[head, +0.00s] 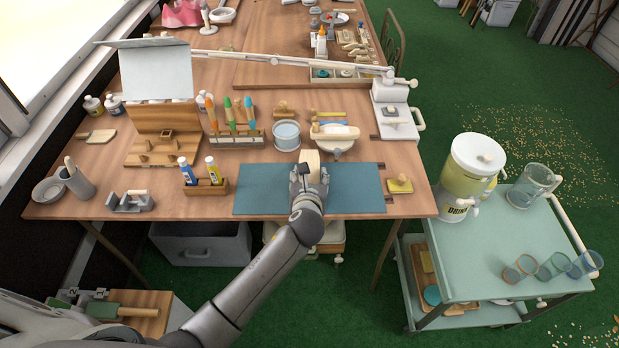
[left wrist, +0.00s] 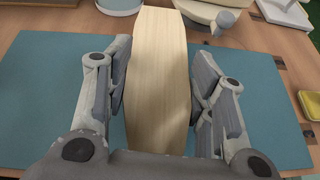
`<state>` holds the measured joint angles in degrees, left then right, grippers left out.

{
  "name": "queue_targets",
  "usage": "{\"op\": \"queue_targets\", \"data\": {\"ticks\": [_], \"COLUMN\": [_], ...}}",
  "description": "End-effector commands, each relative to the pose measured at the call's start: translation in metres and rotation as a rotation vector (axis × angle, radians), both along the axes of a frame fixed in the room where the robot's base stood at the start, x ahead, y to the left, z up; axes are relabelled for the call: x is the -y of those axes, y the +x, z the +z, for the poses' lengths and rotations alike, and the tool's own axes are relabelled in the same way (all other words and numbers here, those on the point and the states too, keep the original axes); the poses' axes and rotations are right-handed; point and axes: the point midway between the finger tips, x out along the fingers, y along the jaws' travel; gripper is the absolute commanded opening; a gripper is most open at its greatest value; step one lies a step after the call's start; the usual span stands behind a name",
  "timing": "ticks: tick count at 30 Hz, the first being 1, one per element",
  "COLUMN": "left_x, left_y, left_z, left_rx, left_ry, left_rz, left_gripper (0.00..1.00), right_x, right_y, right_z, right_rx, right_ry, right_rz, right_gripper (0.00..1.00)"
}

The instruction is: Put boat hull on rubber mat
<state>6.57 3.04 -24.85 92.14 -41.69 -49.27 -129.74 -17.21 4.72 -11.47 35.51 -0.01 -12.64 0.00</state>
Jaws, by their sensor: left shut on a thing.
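The boat hull (head: 313,158) is a pale, smooth wooden piece with a blunt far end. In the left wrist view the hull (left wrist: 160,60) runs lengthwise between the two fingers. My left gripper (head: 309,178) is shut on it, with a finger along each side. The rubber mat (head: 350,188) is a flat teal rectangle at the table's front edge, and it also shows in the left wrist view (left wrist: 45,85). The hull and gripper are over the mat's middle, the hull's far end reaching past its back edge. I cannot tell whether the hull touches the mat. My right gripper is not in view.
A glass bowl (head: 287,135) and a small machine with a round pan (head: 335,142) stand just behind the mat. A bottle rack (head: 206,188) is left of it, a yellow pad (head: 399,185) right. The mat is otherwise bare. A green cart (head: 480,250) stands at right.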

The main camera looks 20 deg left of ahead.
Motion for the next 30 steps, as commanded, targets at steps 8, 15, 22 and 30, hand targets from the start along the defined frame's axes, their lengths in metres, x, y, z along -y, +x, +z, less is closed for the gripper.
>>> {"op": "queue_targets", "data": {"ticks": [8, 15, 22, 30], "left_x": [0.000, 0.000, 0.001, 0.011], "left_y": [0.000, 0.000, -0.005, -0.045], "left_z": [-0.002, -0.002, 0.003, 0.023], "left_rx": [0.000, 0.000, 0.001, 0.000], "left_ry": [0.000, 0.000, 0.001, 0.000], "left_rz": [0.001, 0.000, -0.001, -0.001], "left_gripper": [0.69, 0.72, 0.72, 0.72], "right_x": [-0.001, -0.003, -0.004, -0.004], "right_y": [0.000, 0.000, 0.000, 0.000], "right_z": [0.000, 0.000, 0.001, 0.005], "right_rx": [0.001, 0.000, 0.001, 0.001], "right_ry": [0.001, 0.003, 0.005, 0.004], "right_rz": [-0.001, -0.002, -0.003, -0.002], "right_gripper": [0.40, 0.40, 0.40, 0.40]}}
